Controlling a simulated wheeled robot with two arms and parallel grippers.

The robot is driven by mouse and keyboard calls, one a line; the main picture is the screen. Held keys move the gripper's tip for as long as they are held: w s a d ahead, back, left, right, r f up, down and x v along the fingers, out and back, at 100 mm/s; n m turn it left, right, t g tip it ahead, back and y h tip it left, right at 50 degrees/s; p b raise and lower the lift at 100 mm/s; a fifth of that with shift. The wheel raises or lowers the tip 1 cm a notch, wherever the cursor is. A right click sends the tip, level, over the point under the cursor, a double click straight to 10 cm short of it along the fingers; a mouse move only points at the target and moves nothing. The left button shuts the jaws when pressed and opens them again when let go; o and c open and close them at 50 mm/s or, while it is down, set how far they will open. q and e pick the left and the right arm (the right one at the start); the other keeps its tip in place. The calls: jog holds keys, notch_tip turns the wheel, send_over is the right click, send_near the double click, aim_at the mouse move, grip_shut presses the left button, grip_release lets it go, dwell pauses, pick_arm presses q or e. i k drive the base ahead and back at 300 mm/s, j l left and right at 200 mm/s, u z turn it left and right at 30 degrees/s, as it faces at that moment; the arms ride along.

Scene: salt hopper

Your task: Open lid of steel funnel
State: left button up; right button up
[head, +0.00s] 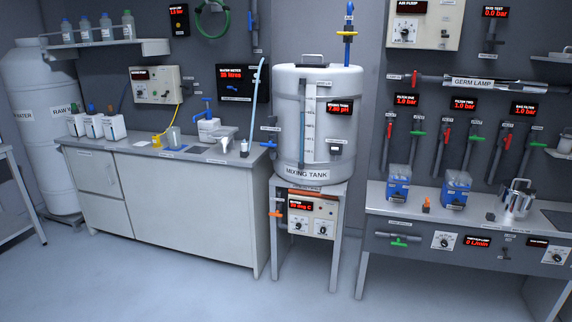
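A shiny steel vessel (516,201) stands on the right bench, near its right part. It looks like the steel funnel, but it is small and I cannot make out its shape well. A handle-like loop shows at its top; I cannot tell whether its lid is open or shut. Neither of my grippers is in view, and nothing of my arms shows.
A white mixing tank (318,120) with a top handle stands on a metal stand in the middle. The right bench (405,205) holds two blue filter units (398,185). A long counter (190,205) stands left. The floor (200,285) in front is clear.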

aim_at(223, 131)
jog(key=i+u, duration=0.3)
jog(key=i, duration=0.2)
jog(key=i+u, duration=0.3)
jog(key=i, duration=0.2)
jog(key=i+l+u, duration=0.3)
jog(key=i, duration=0.15)
jog(key=i+j+u, duration=0.15)
jog(key=i+u, duration=0.65)
jog(key=i+j, duration=0.05)
jog(key=i, duration=0.05)
